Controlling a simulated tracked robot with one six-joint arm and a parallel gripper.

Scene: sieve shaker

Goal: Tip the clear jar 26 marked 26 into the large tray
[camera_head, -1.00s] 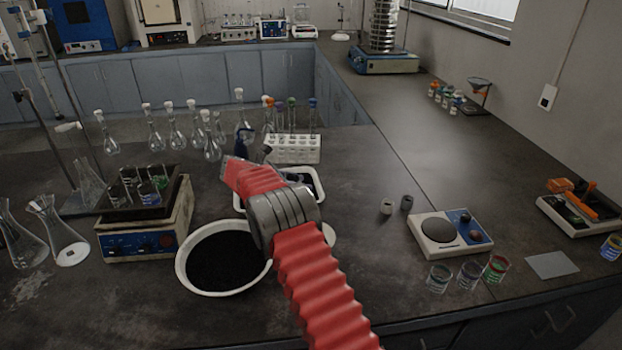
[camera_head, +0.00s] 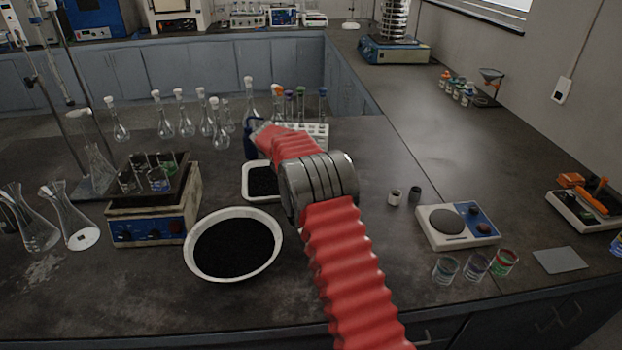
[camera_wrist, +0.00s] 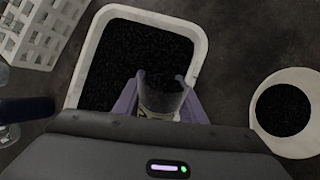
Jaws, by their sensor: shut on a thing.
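My gripper (camera_wrist: 161,106) is shut on a clear jar (camera_wrist: 160,92), its pale purple fingers on both sides of it. Dark material shows in or through the jar, with a pale label band low on it; I cannot read its number. The jar shows over the white rectangular tray (camera_wrist: 201,62), whose floor is covered in black grains; how high above it and how tilted, I cannot tell. In the head view the tray (camera_head: 247,185) is partly hidden by my red-sleeved arm, and the gripper and jar cannot be made out.
A round white basin (camera_head: 191,258) of black grains stands in front of the tray; it also shows in the wrist view (camera_wrist: 300,148). A white rack (camera_wrist: 38,28) is beside the tray. Stoppered flasks (camera_head: 215,125) stand behind.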

